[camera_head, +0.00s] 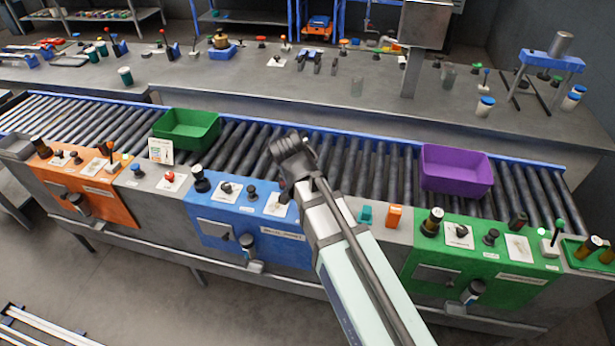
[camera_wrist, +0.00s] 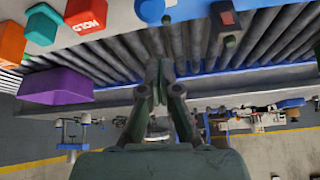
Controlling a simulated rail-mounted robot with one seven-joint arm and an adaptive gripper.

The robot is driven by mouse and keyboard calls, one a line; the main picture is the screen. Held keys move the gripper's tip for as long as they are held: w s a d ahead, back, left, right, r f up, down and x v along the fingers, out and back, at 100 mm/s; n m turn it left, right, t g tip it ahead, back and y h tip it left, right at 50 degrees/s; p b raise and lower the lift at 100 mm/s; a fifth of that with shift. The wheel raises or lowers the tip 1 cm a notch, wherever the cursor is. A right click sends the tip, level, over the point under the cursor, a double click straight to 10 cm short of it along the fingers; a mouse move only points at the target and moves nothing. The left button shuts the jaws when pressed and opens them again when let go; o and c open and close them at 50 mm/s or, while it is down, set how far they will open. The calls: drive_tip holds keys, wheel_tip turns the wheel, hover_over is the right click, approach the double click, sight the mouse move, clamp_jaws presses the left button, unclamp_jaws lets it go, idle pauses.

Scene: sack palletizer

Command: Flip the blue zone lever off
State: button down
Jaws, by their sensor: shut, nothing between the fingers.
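The blue zone panel (camera_head: 250,222) is on the conveyor's near side, between the orange and green panels. On its right a white plate (camera_head: 277,206) shows partly, beside my arm; any lever standing on it is hidden in the head view. In the wrist view a rounded blue knob (camera_wrist: 152,10) shows at the top edge, likely the lever's end, though it is cut off. My gripper (camera_wrist: 159,68) is shut and empty over the conveyor rollers, apart from the knob. In the head view its dark end (camera_head: 290,155) is above the rollers behind the blue panel; its fingertips are not clear.
A green tote (camera_head: 187,128) and a purple tote (camera_head: 456,172) sit on the rollers. A teal block (camera_head: 365,215) and an orange box (camera_head: 393,216) stand right of my arm. Other knobs (camera_head: 226,188) stand on the blue panel. Bare rollers lie between the totes.

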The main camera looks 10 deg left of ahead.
drive_tip(key=w+d+r+p, duration=0.1)
drive_tip(key=w+r+p, duration=0.1)
drive_tip(key=w+r, duration=0.1)
drive_tip(key=s+a+r+b, duration=0.1)
drive_tip(key=s+r, duration=0.3)
drive_tip(key=s, duration=0.4)
drive_tip(key=shift+s+a+r+b, duration=0.3)
drive_tip(key=shift+s+b, duration=0.1)
drive_tip(key=shift+b, duration=0.45)
